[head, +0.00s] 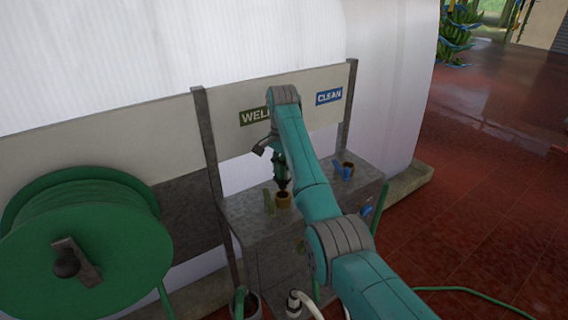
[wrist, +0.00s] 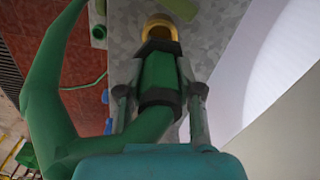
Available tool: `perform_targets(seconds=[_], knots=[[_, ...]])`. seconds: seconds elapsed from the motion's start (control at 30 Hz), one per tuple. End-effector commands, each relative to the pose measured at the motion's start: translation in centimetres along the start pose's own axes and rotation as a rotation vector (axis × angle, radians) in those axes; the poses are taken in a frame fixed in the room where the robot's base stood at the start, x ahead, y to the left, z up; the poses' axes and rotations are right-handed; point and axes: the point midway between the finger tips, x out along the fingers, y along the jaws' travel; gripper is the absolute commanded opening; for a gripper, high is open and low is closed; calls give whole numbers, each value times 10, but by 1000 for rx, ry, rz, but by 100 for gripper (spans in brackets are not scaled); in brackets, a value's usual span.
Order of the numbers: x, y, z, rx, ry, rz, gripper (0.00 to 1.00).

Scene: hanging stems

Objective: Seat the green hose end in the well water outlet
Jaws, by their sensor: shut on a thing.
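My gripper (head: 282,182) points down over the grey stand, under the green WELL sign (head: 254,117). In the wrist view my gripper (wrist: 158,85) has its two fingers closed on the green hose end (wrist: 157,72), which has dark collars. The brass well water outlet (head: 284,199) is right below the gripper. In the wrist view the brass outlet (wrist: 161,24) is straight ahead of the hose tip and lined up with it. The tip overlaps the outlet's near rim; I cannot tell whether it is inside or just at the mouth.
A green lever (head: 269,204) stands left of the well outlet. A blue lever (head: 342,171) and a second brass outlet (head: 349,166) are to the right, below the CLEAN sign (head: 328,96). A green hose reel (head: 85,240) stands at left. A white hose end (head: 294,301) is in front.

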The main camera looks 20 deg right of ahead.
Motion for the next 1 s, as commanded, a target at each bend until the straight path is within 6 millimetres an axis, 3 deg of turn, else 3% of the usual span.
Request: perform_targets(seconds=[0.13, 0.57, 1.0], knots=[[10, -1, 4, 0, 0, 0, 1], [9, -1, 3, 0, 0, 0, 1], [21, -1, 3, 0, 0, 0, 1]])
